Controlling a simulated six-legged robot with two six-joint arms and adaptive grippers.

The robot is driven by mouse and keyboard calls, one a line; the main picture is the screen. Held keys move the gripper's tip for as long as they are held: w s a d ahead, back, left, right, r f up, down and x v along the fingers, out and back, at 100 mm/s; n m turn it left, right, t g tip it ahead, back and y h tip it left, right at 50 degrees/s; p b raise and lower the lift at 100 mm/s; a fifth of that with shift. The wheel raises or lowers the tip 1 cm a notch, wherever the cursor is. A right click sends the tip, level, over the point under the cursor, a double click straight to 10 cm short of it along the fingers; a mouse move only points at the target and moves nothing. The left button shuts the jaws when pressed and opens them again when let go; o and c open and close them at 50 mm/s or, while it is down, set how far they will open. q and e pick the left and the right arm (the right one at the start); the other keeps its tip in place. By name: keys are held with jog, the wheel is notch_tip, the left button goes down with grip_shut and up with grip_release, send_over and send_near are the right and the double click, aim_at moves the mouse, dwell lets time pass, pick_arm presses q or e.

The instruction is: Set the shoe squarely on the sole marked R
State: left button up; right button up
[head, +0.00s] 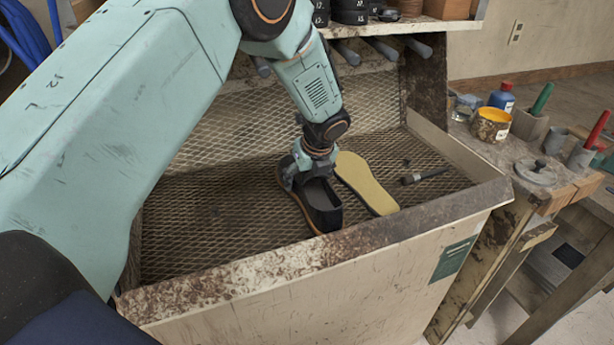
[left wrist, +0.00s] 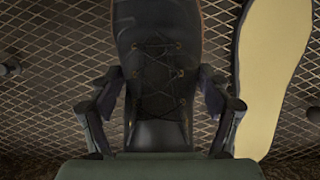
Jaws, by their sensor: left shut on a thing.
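A black lace-up shoe (head: 322,207) is in the mesh-floored bin, and it also shows in the left wrist view (left wrist: 157,70). My left gripper (head: 312,178) is shut on the shoe from above, with one finger on each side of it in the left wrist view (left wrist: 160,105). A tan edge shows under the shoe in the head view; I cannot tell whether it is a separate sole. A yellowish sole (head: 366,184) lies flat on the mesh just right of the shoe, apart from it (left wrist: 268,75). No R mark is readable. My right gripper is not in view.
The bin's worn front rim (head: 300,264) and right wall (head: 455,150) enclose the mesh floor (head: 215,215). A dark brush (head: 425,175) lies right of the yellowish sole. A side bench holds a yellow pot (head: 491,124) and a blue bottle (head: 502,97).

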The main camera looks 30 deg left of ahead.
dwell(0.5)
pick_arm(q)
jog(key=o, duration=1.4)
jog(key=v, duration=1.2)
jog(key=shift+a, duration=0.1)
jog(key=x, duration=1.2)
jog(key=shift+r, duration=0.1)
